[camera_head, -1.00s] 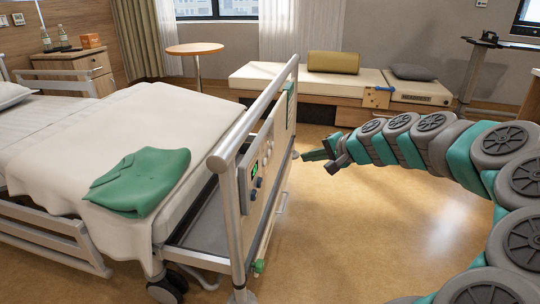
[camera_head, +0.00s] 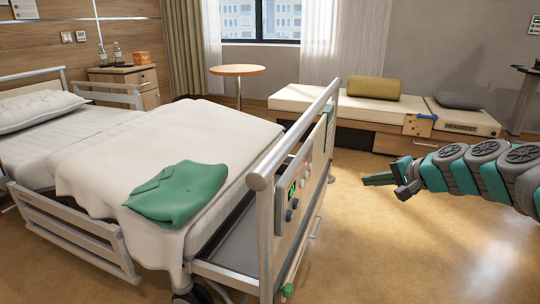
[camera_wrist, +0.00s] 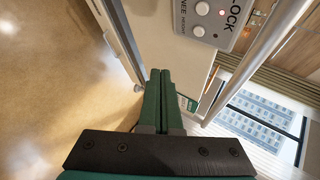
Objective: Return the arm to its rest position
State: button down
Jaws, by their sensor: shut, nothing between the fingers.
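My gripper (camera_head: 378,179) is at the right in the head view, past the foot end of the bed, on a grey and green jointed arm. Its fingers point left toward the bed's footboard. In the wrist view my gripper (camera_wrist: 162,75) has its two green fingers together with nothing between them. The fingers appear apart from the footboard (camera_head: 285,190) in the head view.
The bed (camera_head: 215,122) carries a folded green garment (camera_head: 180,192). Behind are a round table (camera_head: 238,71) and a bench (camera_head: 310,101) with a yellow bolster (camera_head: 374,88) and a grey cushion (camera_head: 458,100). The floor (camera_head: 390,250) below my gripper is clear.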

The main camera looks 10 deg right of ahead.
jog(key=s+a+f+n+g+y+p, duration=0.1)
jog(key=s+a+n+g, duration=0.3)
jog(key=a, duration=0.8)
jog(key=s+a+f+n+g+p, duration=0.1)
jog(key=s+a+n+g, duration=0.15)
jog(key=s+a, duration=0.6)
jog(key=s+a+f+n+g+h+p, duration=0.1)
jog(key=s+a+f+n+g+h, duration=0.1)
jog(key=s, duration=0.9)
jog(key=s+a+f+n+g+h+p, duration=0.2)
jog(key=s+f+n+g+h, duration=0.1)
jog(key=s, duration=0.8)
jog(key=shift+a+f+n+g, duration=0.35)
jog(key=shift+f+g, duration=0.15)
jog(key=shift+g, duration=0.05)
